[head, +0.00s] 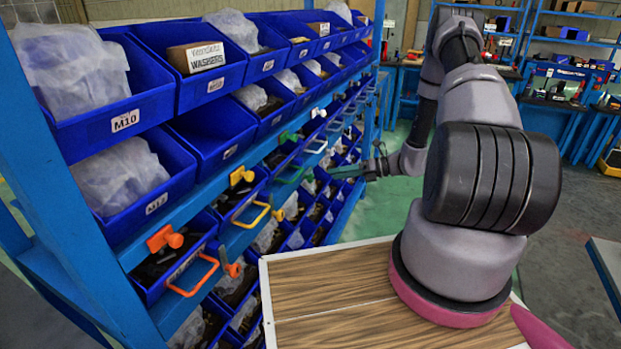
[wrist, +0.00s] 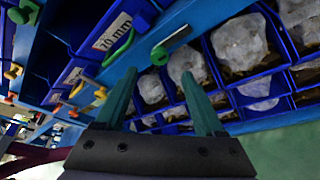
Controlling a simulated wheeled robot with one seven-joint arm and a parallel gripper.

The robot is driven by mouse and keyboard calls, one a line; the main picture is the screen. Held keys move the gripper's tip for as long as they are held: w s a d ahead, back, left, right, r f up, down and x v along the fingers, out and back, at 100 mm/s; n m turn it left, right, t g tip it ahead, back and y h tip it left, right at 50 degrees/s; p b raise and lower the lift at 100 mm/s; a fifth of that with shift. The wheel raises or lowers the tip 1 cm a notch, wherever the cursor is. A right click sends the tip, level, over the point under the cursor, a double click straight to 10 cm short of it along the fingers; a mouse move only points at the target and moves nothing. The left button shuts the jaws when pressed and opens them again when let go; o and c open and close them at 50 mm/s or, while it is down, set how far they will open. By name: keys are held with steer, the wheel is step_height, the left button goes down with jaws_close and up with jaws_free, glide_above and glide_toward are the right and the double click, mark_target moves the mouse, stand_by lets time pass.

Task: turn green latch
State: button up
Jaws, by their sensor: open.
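A small green latch (head: 289,136) sits on the blue shelf rail in the head view, above a green drawer handle (head: 290,175). The wrist view shows a green knob with a lever (wrist: 158,55) on a blue rail, just beyond my fingertips, and a green loop handle (wrist: 119,48) to its left. I cannot tell for sure that this knob is the same latch. My gripper (head: 352,171) is at the right of the latch in the head view, pointing left at the rack. In the wrist view my gripper (wrist: 159,73) is open, with nothing between its fingers.
Orange (head: 165,238), yellow (head: 241,176) and white (head: 318,112) latches line the same rack, with handles jutting out. Blue bins (head: 203,80) fill the shelves. A wood-topped surface (head: 330,300) lies in front. Green floor (head: 385,212) is clear beside the rack.

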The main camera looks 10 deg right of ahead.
mark_target(313, 178)
steer(key=x, duration=0.9)
steer(key=shift+a, duration=0.15)
jaws_close()
